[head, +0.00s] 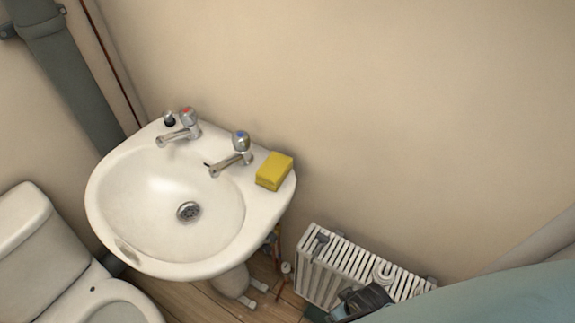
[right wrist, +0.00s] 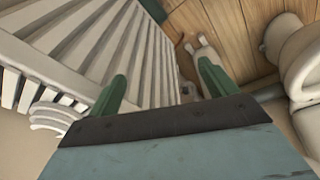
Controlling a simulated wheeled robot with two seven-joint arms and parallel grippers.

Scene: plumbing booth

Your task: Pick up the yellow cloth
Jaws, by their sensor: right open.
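The yellow cloth (head: 274,171), a folded block-like pad, lies on the right rim of the white sink (head: 111,172), beside the blue-topped tap. My right gripper (head: 340,307) is low at the bottom right of the head view, in front of the radiator and well below the cloth. In the right wrist view its two green fingers (right wrist: 163,78) are spread apart with nothing between them. The cloth is not visible in that view. My left gripper is not in view.
A white radiator (head: 345,262) stands right of the sink; it also fills the left of the right wrist view (right wrist: 95,50). Two taps (head: 182,128) (head: 232,157) rise from the sink's back edge. A toilet (head: 28,225) is at left. Pipes stand near the wooden floor (right wrist: 245,35).

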